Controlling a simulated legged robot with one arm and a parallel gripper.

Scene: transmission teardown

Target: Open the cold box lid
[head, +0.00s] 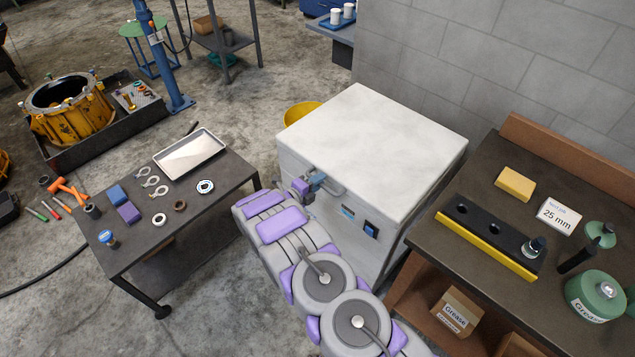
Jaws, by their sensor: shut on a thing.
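The cold box (378,205) is a white chest in the middle of the head view, with a flat white lid (375,122) on top. The lid lies level and looks closed. A dark panel with a switch is on its front. My arm reaches up from the bottom of the view to the box's upper front edge. My gripper (314,183) is shut on the lid handle (330,186) at that edge. The fingertips are small and partly hidden in this view, so the exact grip cannot be made out.
A dark low table (178,258) with a metal tray (190,154) and small parts stands to the left. A workbench (470,275) with a black and yellow block (488,238) stands close on the right. A grey block wall is behind the box. A yellow bucket (301,112) sits behind its left side.

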